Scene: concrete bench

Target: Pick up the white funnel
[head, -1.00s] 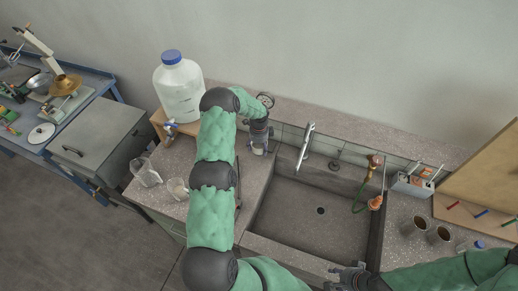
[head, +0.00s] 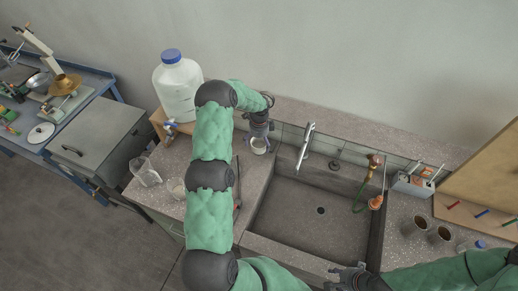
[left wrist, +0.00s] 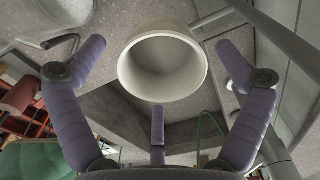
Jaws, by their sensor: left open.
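The white funnel (head: 259,146) stands on the bench left of the sink. In the left wrist view its round wide mouth (left wrist: 162,85) faces the camera; its lower part is hidden. My left gripper (head: 258,134) is open just at the funnel, coming from the wall side. In the left wrist view, the spread purple fingers of my left gripper (left wrist: 160,75) lie on both sides of the funnel and below it, with gaps showing. My right gripper (head: 350,276) is at the sink's front edge, partly cut off; its jaw opening is unclear.
The sink (head: 300,215) with its tap (head: 305,145) lies right of the funnel. A large blue-capped bottle (head: 179,90) stands back left. A clear beaker (head: 145,172) and a small glass (head: 176,187) are at the left bench edge. Cups (head: 422,222) stand at the right.

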